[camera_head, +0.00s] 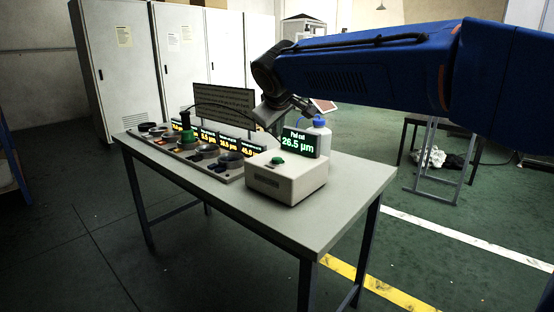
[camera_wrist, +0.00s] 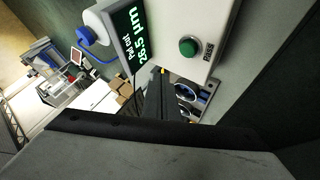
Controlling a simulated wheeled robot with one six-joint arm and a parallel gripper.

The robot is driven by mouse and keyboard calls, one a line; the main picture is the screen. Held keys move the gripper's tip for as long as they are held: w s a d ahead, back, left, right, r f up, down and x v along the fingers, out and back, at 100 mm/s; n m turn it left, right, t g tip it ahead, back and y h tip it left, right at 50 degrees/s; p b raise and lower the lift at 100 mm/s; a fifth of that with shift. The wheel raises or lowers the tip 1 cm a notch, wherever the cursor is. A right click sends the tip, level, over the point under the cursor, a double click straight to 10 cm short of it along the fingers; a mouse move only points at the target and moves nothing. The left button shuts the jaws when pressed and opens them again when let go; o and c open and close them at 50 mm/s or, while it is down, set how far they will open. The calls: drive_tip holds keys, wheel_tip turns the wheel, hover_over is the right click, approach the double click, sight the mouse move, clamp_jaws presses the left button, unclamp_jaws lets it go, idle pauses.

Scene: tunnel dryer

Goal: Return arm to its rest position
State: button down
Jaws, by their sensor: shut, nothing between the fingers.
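My blue arm (camera_head: 370,70) reaches in from the right in the head view, above the right part of the table (camera_head: 345,195). Its dark wrist end bends down behind the white box (camera_head: 287,182) with a green button. My gripper (camera_wrist: 162,75) shows in the wrist view as one narrow dark bar, its fingers together and empty. It appears apart from the white box and its display (camera_head: 298,142), which reads 26.5 µm. The head view does not show the fingertips clearly.
A panel with several dishes (camera_head: 230,161) and small lit displays stands on the table's left. A blue-capped white bottle (camera_head: 319,128) stands behind the display. A dark sign board (camera_head: 224,105) rises at the back. White cabinets (camera_head: 118,60) stand behind; the table's front right is clear.

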drive_tip(key=s+d+f+m+g+h, duration=0.15)
drive_tip(key=s+d+f, duration=0.25)
drive_tip(key=s+d, duration=0.5)
drive_tip(key=s+d+f+m+g+y, duration=0.1)
drive_tip(key=s+d+f+m, duration=0.4)
drive_tip(key=d, duration=0.8)
drive_tip(key=s+d+f+m+g, duration=0.1)
drive_tip(key=s+d+f, duration=0.4)
drive_tip(key=s+f, duration=0.3)
drive_tip(key=s+d+f+m+g, duration=0.1)
drive_tip(key=s+d+f, duration=0.4)
drive_tip(key=s, duration=1.1)
wheel_tip(320, 180, down, 3)
drive_tip(key=shift+s+d+f+m, duration=0.15)
drive_tip(key=shift+s+d+m, duration=0.1)
drive_tip(key=shift+m, duration=0.4)
drive_tip(key=shift+a, duration=0.1)
